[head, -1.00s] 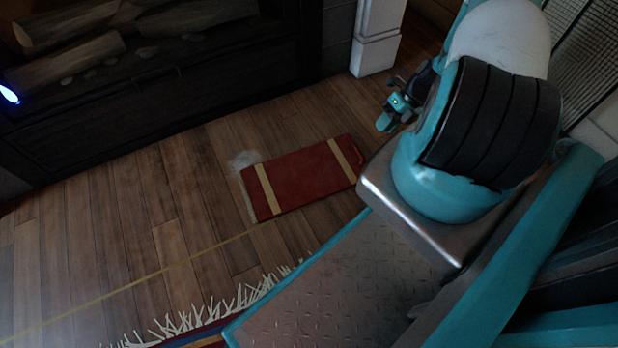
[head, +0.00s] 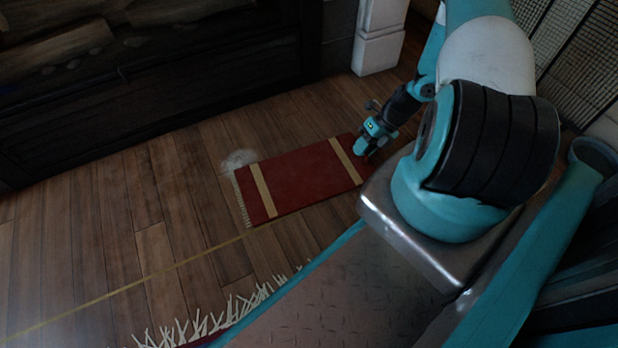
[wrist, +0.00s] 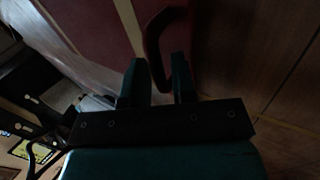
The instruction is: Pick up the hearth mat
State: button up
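The hearth mat (head: 305,180) lies flat on the wooden floor. It is dark red with two tan stripes and a pale fringe on its left end. My gripper (head: 362,153) is low at the mat's far right corner in the head view. In the wrist view the mat (wrist: 90,22) fills the upper left, and a dark red loop (wrist: 152,42) stands out from its end. My gripper's two fingers (wrist: 159,78) are apart, with the loop just beyond and partly behind them. I cannot tell whether they touch it. My arm hides part of the mat's right side.
A dark fireplace (head: 150,90) with logs stands behind the mat, and a white pillar base (head: 378,50) is at the back. A pale smudge (head: 240,158) marks the floor near the mat's left end. A fringed rug (head: 205,325) lies in front. Floor to the left is clear.

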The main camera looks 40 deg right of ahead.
jog(key=shift+r, duration=0.1)
grip_shut()
